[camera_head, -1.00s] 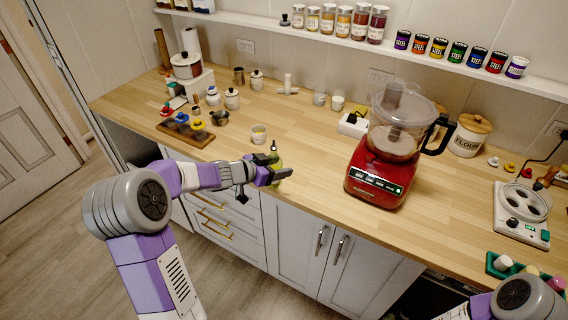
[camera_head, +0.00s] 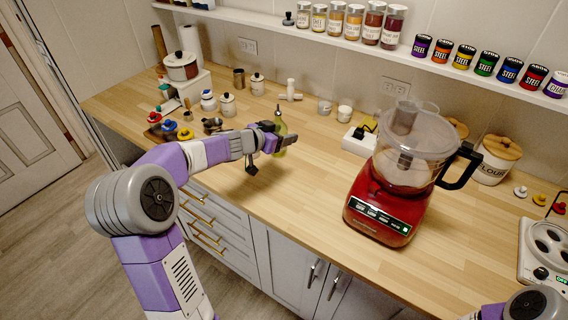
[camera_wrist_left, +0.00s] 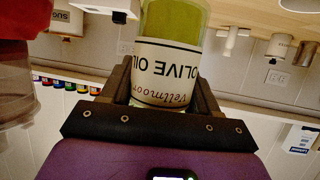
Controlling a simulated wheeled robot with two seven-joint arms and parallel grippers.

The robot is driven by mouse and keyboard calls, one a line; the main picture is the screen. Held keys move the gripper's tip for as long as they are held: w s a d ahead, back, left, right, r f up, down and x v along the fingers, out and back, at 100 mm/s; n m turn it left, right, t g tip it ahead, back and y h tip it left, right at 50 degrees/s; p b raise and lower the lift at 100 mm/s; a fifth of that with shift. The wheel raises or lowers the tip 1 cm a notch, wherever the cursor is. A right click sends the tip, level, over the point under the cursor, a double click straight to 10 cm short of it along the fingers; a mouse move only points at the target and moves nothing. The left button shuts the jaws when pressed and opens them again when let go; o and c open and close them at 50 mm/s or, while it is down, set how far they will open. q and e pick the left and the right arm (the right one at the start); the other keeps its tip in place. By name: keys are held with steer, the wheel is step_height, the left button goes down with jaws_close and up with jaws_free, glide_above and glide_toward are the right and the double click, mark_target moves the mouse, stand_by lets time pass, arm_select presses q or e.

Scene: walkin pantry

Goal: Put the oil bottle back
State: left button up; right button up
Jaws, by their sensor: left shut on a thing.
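The oil bottle (camera_head: 280,128) is a clear bottle of yellow-green oil with a dark spout. In the left wrist view the bottle (camera_wrist_left: 172,66) shows a white label reading "OLIVE OIL", upside down in that picture. My left gripper (camera_head: 281,143) is shut on the bottle, with dark fingers on both sides of it. In the head view the bottle looks upright over the counter; I cannot tell whether its base touches the wood. My right arm shows only in part at the bottom right of the head view, and its gripper is out of frame.
A red food processor (camera_head: 385,190) stands on the wooden counter (camera_head: 290,215) to the right of the bottle. Small white jars and a wooden tray of colourful items stand left. A wall shelf (camera_head: 440,73) holds jars and tins.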

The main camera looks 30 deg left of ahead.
arm_select(q)
steer(key=f+b, duration=0.4)
steer(key=f, duration=0.1)
steer(key=shift+s+f, duration=0.15)
steer(key=shift+s, duration=0.05)
step_height(320, 180, down, 4)
steer(key=b, duration=0.3)
steer(key=shift+f+b, duration=0.15)
steer(key=shift+b, duration=0.15)
steer(key=o, duration=1.3)
